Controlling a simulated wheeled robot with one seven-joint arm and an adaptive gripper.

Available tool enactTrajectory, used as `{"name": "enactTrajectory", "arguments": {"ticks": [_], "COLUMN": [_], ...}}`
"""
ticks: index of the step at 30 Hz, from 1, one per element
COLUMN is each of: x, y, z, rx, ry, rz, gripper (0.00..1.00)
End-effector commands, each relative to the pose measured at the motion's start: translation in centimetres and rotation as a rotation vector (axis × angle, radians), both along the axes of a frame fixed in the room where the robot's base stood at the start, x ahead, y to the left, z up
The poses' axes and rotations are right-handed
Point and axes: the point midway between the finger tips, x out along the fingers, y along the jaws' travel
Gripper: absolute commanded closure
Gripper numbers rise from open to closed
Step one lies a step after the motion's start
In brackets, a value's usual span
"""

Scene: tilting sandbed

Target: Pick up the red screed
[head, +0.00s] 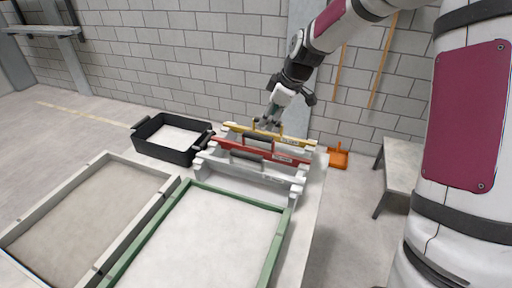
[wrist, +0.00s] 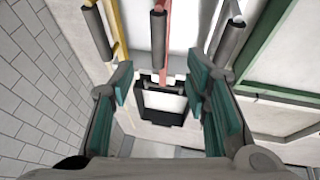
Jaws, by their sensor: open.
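The red screed (head: 285,156) lies in the middle of a rack, with a dark grip on its upper edge. In the wrist view its thin red bar (wrist: 165,55) runs down the picture between my fingers, and its dark grip shows near the top. My gripper (head: 268,124) is open and empty above the rack, close to the yellow screed's grip in the head view. Its teal finger pads (wrist: 166,88) stand wide apart on either side of the red bar's line. I see no contact with the red screed.
A yellow screed (head: 295,141) lies behind the red one and a white-grey screed (head: 265,176) in front. A black crate (head: 165,154) stands left of the rack. A green-framed sandbed (head: 147,236) and a grey-framed bed (head: 55,213) lie in front. An orange dustpan (head: 338,158) is at right.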

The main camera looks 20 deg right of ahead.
Motion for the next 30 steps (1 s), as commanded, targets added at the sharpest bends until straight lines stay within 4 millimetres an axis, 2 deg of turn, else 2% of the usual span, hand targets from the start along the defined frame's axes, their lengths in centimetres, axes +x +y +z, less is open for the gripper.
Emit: {"name": "enactTrajectory", "arguments": {"ticks": [3, 9, 17, 24, 30], "x": [0.8, 2.1, 2.8, 4.2, 4.8], "y": [0.6, 1.3, 1.6, 2.2, 2.5], "z": [-2.3, -5.3, -6.9, -9.8, -11.1], "rx": [0.002, 0.001, -0.001, 0.000, 0.000], "ry": [0.005, 0.003, 0.002, 0.004, 0.002], "rz": [0.001, 0.001, -0.001, 0.000, -0.002], "gripper": [0.57, 0.57, 0.57, 0.57, 0.57]}}
